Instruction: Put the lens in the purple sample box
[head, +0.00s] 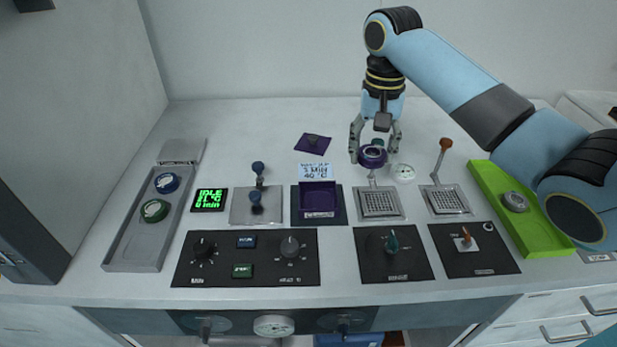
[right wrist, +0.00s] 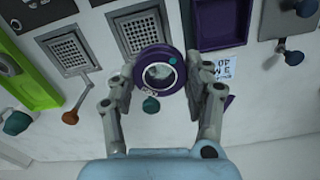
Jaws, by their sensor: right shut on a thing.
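The lens is a round piece in a purple ring mount (head: 372,157), held above the back of the table. My right gripper (head: 375,148) is shut on it. In the right wrist view the lens ring (right wrist: 137,72) shows between the fingers (right wrist: 160,92), close to the left one. The purple sample box (head: 317,197) stands open and looks empty, left of and nearer than the lens. It also shows in the right wrist view (right wrist: 222,35). My left gripper is not in view.
A label card (head: 315,171) stands behind the box. Perforated plates (head: 380,203) with levers are right of it, and a blue-knobbed lever (head: 257,175) is left. A grey tray (head: 136,245) and a green tray (head: 548,232) flank them. Knob panels (head: 222,275) line the front.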

